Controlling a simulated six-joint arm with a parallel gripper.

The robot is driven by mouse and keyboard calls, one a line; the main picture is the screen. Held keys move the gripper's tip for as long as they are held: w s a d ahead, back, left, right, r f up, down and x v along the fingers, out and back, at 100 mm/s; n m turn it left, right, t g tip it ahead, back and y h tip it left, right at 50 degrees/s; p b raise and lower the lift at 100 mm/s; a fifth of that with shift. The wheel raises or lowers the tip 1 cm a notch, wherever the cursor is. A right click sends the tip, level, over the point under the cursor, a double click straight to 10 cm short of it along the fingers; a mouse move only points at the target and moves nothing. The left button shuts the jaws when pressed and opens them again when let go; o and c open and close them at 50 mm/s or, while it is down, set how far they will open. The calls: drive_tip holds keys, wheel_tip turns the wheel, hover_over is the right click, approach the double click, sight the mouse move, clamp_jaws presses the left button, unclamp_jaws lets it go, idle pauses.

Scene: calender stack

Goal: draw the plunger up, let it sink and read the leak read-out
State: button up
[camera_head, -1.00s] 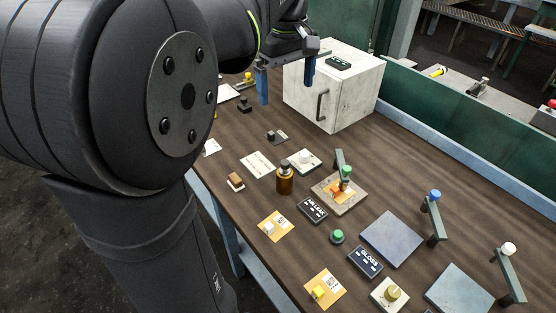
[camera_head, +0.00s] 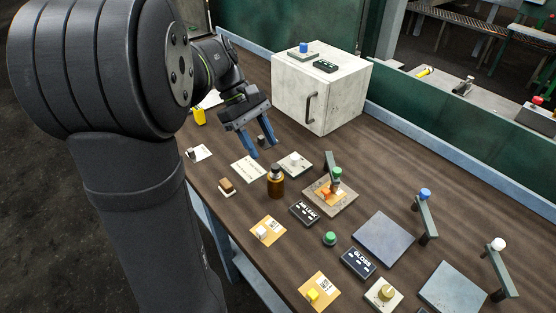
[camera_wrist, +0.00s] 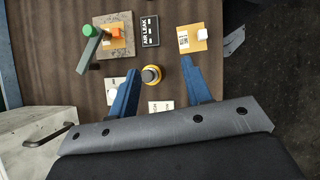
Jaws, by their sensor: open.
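The leak read-out (camera_head: 304,212) is a small black box marked AIR LEAK; it also shows in the wrist view (camera_wrist: 150,30). Its figures are too small to read. Beside it is a speckled plate (camera_head: 347,200) with an orange piece (camera_head: 328,194) and a green knob (camera_head: 337,172) on a dark upright; I cannot tell for certain that this is the plunger. My gripper (camera_head: 262,150) is open and empty, above the bench behind the brown bottle (camera_head: 275,183). In the wrist view, the bottle (camera_wrist: 151,75) appears between the fingertips, with the green knob (camera_wrist: 88,31) farther left.
A pale cabinet (camera_head: 345,95) stands at the back. A GLOSS box (camera_head: 358,262), a green button (camera_head: 330,238) and two plates with knobbed arms, one blue (camera_head: 425,194) and one white (camera_head: 498,244), lie to the right. Cards with small blocks line the front edge.

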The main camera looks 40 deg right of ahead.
sight(282, 174)
drive_tip(key=w+a+f+n+t+h, duration=0.2)
drive_tip(key=w+a+f+n+h, duration=0.2)
drive_tip(key=a+f+n+h, duration=0.85)
drive_tip(key=s+d+h, duration=0.1)
drive_tip(key=d, duration=0.5)
drive_tip(key=s+d+h, duration=0.1)
drive_tip(key=s+d, duration=0.1)
drive_tip(key=d, duration=0.4)
drive_tip(key=s+d+r+h, duration=0.1)
drive_tip(key=d, duration=0.6)
drive_tip(key=shift+s+n+h, duration=0.25)
drive_tip(key=shift+s+n, duration=0.1)
drive_tip(key=shift+c, duration=0.3)
